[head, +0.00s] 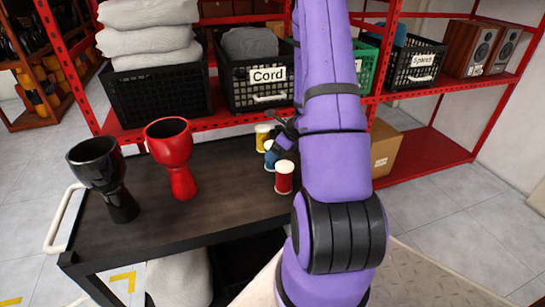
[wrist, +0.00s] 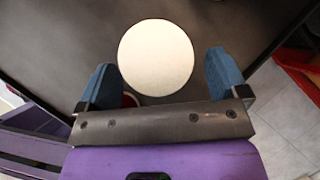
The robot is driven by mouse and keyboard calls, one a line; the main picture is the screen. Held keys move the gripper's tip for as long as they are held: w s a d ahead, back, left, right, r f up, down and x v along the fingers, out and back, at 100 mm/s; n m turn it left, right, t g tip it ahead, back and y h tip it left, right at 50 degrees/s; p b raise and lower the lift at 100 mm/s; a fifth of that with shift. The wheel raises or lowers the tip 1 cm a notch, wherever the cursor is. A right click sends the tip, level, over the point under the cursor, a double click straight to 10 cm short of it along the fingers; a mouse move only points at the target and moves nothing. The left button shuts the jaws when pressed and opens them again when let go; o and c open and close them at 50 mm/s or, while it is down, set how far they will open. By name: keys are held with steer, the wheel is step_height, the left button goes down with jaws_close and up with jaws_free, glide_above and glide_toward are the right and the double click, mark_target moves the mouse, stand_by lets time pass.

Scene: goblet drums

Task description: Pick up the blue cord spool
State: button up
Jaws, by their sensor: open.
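The blue cord spool (head: 270,160) stands on the dark cart top in the head view, between a yellow spool (head: 262,138) and a red spool (head: 284,178). My arm and gripper partly cover it. My gripper (head: 280,145) is at the spools, pointing down. In the wrist view my gripper (wrist: 161,65) is open, with its blue fingers on either side of a pale round spool top (wrist: 156,57), apart from it. The cord under this top is hidden, so its colour does not show there. A bit of red (wrist: 130,100) shows below the disc.
A black goblet drum (head: 100,170) and a red goblet drum (head: 172,155) stand on the cart (head: 230,205) to the left. Behind is a red shelf with a crate labelled Cord (head: 267,95), other crates and a cardboard box (head: 385,150). The cart top between drums and spools is clear.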

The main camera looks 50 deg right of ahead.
steer(key=shift+x, duration=0.95)
steer(key=c, duration=1.1)
steer(key=shift+o, duration=0.2)
